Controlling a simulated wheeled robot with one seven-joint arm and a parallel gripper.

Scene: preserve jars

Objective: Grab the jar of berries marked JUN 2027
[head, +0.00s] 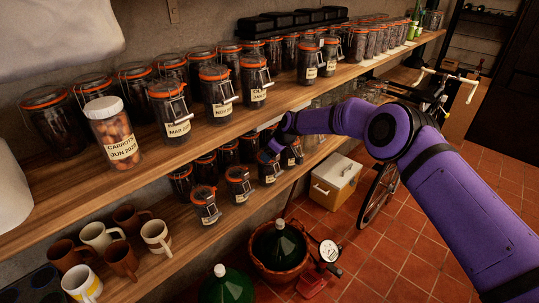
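Dark-filled clip-top jars with orange seals stand in rows on the upper shelf (222,129). Front ones carry cream labels: one reads MAR (170,112), one NOV (217,92), and another (254,80) is too small to read surely. Smaller dark jars stand on the lower shelf, including one at the front (205,207) and one beside it (238,186); their labels are unreadable. I cannot make out JUN 2027 on any jar. My gripper (272,148) is among the lower-shelf jars, near a labelled jar (268,168). Its fingers are too small and hidden to judge.
A white-lidded jar labelled CARROT, JUN 202-something (114,136), stands on the upper shelf. Several mugs (122,257) stand at the lower shelf's left. A basketed green bottle (279,248), a cream box (335,183), a scale (328,252) and a bicycle (381,194) occupy the tiled floor.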

